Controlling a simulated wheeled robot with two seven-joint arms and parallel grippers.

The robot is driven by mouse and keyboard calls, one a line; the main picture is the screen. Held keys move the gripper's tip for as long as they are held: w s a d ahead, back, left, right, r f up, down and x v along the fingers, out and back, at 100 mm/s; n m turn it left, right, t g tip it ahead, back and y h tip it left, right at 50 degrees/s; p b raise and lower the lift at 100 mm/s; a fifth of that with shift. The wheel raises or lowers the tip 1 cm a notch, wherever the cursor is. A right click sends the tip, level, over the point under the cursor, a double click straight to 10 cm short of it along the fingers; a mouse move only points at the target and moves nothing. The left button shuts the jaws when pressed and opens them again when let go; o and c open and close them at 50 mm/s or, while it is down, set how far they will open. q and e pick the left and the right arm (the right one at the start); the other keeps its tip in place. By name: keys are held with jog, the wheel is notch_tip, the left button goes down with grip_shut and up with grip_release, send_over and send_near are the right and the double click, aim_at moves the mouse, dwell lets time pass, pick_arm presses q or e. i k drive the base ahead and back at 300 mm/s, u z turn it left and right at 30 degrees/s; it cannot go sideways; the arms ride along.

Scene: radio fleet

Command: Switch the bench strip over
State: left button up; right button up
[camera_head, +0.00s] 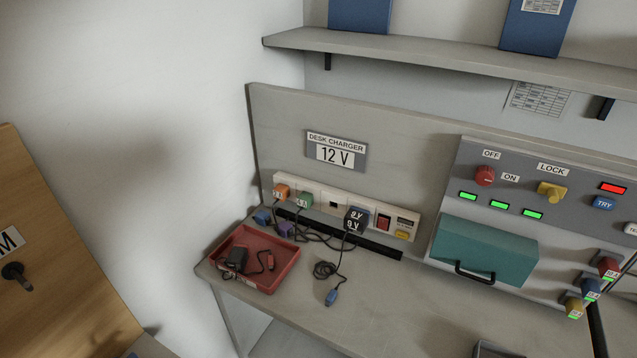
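The bench strip (322,193) runs along the foot of the back board. An orange plug (282,191) and a green plug (304,199) sit at its left end, then a socket face with no plug. A black adapter marked 9 V (355,219) is plugged in right of that. A red rocker switch (383,222) and a yellow button (402,235) are at the right end. A sign (336,151) above reads DESK CHARGER 12 V. A red tray (270,281) holds a black adapter (237,259) with its lead; its marking is not readable. Neither gripper shows.
A cable ending in a blue connector (331,297) lies on the bench (390,310). A grey panel (560,200) carries a red OFF/ON knob (485,176), yellow LOCK knob (551,191), lit lamps, a blue TRY button (604,203) and a teal cover (484,249). The bench front is mostly clear.

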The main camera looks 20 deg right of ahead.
aim_at(384, 223)
jog(key=z, duration=1.4)
jog(key=i, duration=0.1)
jog(key=u, duration=0.15)
